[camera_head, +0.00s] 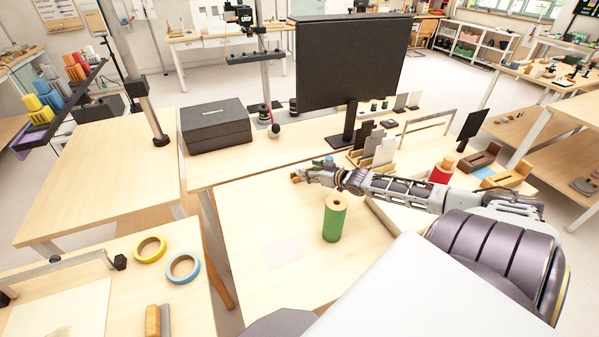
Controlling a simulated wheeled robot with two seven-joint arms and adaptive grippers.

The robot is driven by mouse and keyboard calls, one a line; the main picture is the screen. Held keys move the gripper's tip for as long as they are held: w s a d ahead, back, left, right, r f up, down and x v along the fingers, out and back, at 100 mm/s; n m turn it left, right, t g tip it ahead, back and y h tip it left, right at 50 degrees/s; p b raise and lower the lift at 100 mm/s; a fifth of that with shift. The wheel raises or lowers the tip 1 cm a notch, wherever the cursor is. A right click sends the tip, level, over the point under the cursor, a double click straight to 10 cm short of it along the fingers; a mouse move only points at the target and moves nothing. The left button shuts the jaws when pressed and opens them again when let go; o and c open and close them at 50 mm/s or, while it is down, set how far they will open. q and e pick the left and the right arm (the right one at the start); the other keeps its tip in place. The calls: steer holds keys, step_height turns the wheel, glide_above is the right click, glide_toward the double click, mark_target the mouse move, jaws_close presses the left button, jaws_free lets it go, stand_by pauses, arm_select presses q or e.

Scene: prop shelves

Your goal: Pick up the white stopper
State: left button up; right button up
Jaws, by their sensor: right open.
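My right arm reaches in from the right over the middle table. Its gripper (299,176) is open, low over or near the tabletop, left of the wooden organizer. I cannot make out anything between its fingers. I cannot pick out a white stopper with certainty. Small pale upright pieces (414,100) stand further back on the table. My left gripper is not in view.
A green roll (333,221) stands just in front of my right forearm. A large black monitor (350,62) and black box (215,125) stand behind. The tabletop left of the green roll is mostly clear.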

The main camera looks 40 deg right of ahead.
mark_target(300, 166)
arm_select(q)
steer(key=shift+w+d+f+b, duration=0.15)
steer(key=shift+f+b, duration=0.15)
arm_select(e)
steer(key=shift+x, duration=0.85)
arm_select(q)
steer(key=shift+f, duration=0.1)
arm_select(e)
steer(key=shift+w, duration=0.2)
steer(key=shift+w+f, duration=0.1)
steer(key=shift+w, duration=0.2)
steer(key=shift+b+x, duration=0.65)
steer(key=shift+x, duration=1.05)
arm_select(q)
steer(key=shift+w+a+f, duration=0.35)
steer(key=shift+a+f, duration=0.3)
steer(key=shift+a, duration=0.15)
arm_select(e)
steer(key=shift+w+f, duration=0.15)
steer(key=shift+w, duration=0.15)
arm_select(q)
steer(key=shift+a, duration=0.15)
arm_select(e)
steer(key=c, duration=0.9)
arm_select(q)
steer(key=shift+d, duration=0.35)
arm_select(e)
steer(key=shift+c, duration=0.7)
